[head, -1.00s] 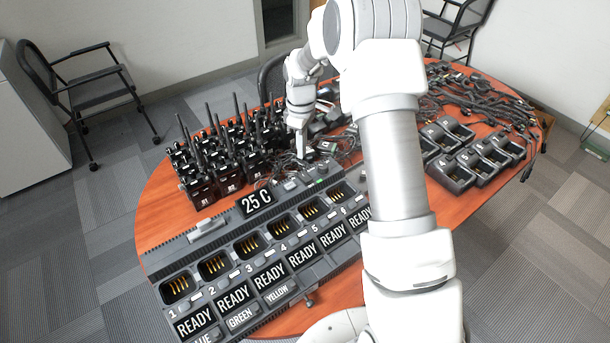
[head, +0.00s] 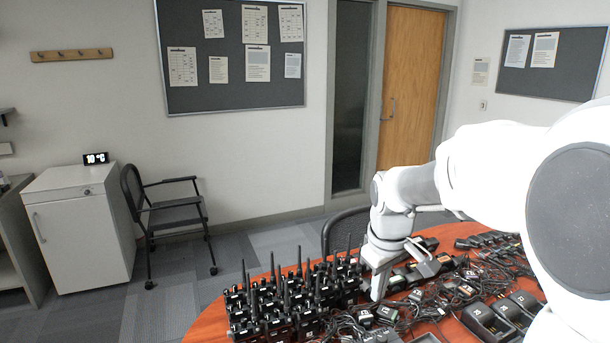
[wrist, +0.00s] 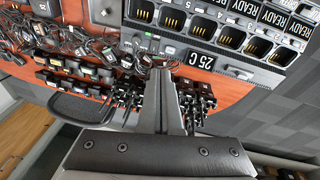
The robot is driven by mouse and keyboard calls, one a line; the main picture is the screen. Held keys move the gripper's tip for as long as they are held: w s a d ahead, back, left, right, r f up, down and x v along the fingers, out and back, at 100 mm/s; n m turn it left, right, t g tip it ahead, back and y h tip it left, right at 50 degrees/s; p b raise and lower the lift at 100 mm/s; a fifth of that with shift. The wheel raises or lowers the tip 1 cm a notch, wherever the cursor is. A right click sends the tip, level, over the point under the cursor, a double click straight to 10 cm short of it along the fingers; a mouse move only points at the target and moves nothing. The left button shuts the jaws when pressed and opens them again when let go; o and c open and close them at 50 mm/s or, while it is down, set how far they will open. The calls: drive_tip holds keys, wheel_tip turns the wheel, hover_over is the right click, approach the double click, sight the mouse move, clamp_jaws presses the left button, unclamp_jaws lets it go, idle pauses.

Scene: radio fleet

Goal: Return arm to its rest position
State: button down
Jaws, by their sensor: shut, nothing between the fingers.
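My gripper (head: 376,292) hangs over the table beside the radios in the head view, pointing down. In the wrist view my gripper (wrist: 163,75) shows its fingers together with nothing between them. The arm reaches in from the right of the head view, bent at the elbow. The black radios (head: 290,300) stand in rows with antennas up, just left of the gripper. The wrist view also shows the charger bank (wrist: 200,28) with empty numbered slots and a "25 C" display (wrist: 200,61).
The red-brown table (head: 205,328) carries tangled cables (head: 400,312) and single chargers (head: 490,322) right of the radios. A wooden door (head: 410,90) is at the back.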

drive_tip(key=s+r+m+t, duration=0.1)
drive_tip(key=s+r+m, duration=0.2)
drive_tip(key=s, duration=0.7)
drive_tip(key=s+r+m+t, duration=0.2)
drive_tip(key=s+m, duration=0.1)
drive_tip(key=s, duration=0.8)
drive_tip(key=shift+s+r, duration=0.2)
drive_tip(key=shift+r, duration=0.2)
